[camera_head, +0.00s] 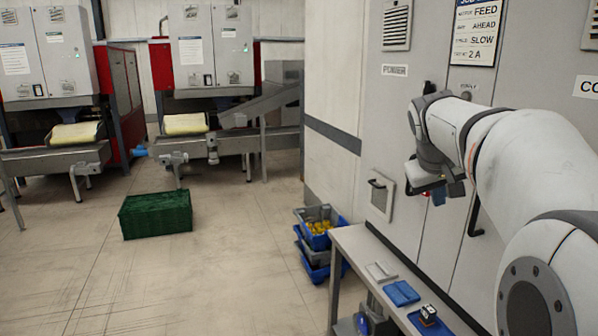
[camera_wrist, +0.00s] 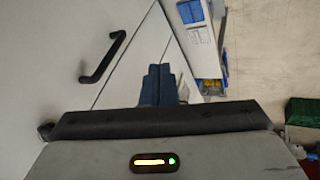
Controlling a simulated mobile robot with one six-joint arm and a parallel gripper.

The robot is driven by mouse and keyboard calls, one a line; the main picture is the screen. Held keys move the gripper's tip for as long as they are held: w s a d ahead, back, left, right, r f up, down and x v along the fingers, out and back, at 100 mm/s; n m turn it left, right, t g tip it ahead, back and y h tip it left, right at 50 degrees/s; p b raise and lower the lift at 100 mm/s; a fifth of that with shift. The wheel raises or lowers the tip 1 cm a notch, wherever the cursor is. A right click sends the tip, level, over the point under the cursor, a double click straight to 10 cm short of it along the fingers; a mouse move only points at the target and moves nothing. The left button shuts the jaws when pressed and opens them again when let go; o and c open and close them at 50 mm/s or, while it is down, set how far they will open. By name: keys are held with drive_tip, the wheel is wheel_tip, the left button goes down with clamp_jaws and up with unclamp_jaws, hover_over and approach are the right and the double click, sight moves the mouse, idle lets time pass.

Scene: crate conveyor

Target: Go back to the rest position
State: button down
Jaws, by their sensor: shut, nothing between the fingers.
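My gripper (camera_head: 438,192) is at the end of my arm, raised in front of the grey cabinet wall at the right of the head view. In the wrist view its two dark blue fingers (camera_wrist: 158,72) stand side by side, shut with nothing between them. The cabinet (camera_head: 428,125) lies behind the gripper, with a black door handle (camera_head: 476,214) just right of it in the head view. The same kind of black handle (camera_wrist: 102,58) shows left of the fingers in the wrist view. The gap between gripper and cabinet cannot be told.
A narrow grey bench (camera_head: 358,240) below holds blue trays (camera_head: 402,293) and a small block (camera_head: 428,313). A green crate (camera_head: 156,214) sits on open floor. Conveyor machines (camera_head: 205,60) stand at the back.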

drive_tip(key=s+a+f+g+y+p, duration=0.1)
drive_tip(key=s+a+f+y, duration=0.1)
drive_tip(key=s+a+f, duration=0.6)
drive_tip(key=s+a+f+g+y, duration=0.1)
drive_tip(key=s+a+f+y, duration=0.1)
drive_tip(key=s+a+f, duration=0.6)
drive_tip(key=s+f, duration=0.2)
drive_tip(key=s, duration=0.4)
drive_tip(key=shift+s+a+f+p, duration=0.2)
drive_tip(key=shift+a+f+p, duration=0.15)
drive_tip(key=shift+f, duration=0.05)
drive_tip(key=c, duration=2.1)
unclamp_jaws()
